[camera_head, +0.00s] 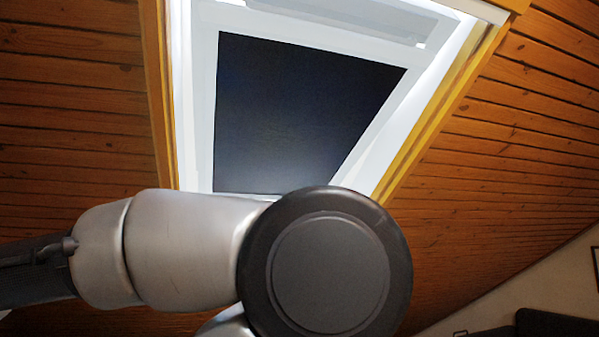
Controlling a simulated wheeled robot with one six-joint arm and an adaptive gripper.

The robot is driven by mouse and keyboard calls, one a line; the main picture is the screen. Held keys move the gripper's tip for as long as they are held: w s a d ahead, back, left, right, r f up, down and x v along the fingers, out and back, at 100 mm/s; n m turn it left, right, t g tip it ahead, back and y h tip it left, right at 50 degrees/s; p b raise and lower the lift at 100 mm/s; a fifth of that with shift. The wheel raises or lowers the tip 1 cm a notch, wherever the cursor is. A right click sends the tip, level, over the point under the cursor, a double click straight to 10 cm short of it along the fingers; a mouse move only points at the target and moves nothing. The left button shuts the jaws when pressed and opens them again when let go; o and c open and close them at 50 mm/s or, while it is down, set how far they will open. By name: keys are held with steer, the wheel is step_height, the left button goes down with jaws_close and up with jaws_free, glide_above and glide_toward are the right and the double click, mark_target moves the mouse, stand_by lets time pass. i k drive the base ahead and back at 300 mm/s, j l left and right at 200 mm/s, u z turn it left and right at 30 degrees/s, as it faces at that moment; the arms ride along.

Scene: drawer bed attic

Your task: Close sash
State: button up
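The sash (208,90) is a pale frame around a dark pane (300,110), set in a roof window in the sloped ceiling. It appears tilted within the window opening, with a bright gap between it and the white lining (425,100) on the right. A grey bar (345,18) runs along the top. My arm crosses the lower part of the view and hides the sash's bottom edge. My gripper is not in the picture, so its place relative to the sash cannot be seen.
Wooden plank ceiling surrounds the window on the left (70,110) and right (510,140). A yellow wooden trim (440,110) edges the opening. A dark piece of furniture (550,325) and a pale wall (530,285) show at the lower right.

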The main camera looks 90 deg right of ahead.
mark_target(208, 17)
steer(key=z, duration=2.7)
steer(key=i, duration=1.4)
steer(key=j+u, duration=0.05)
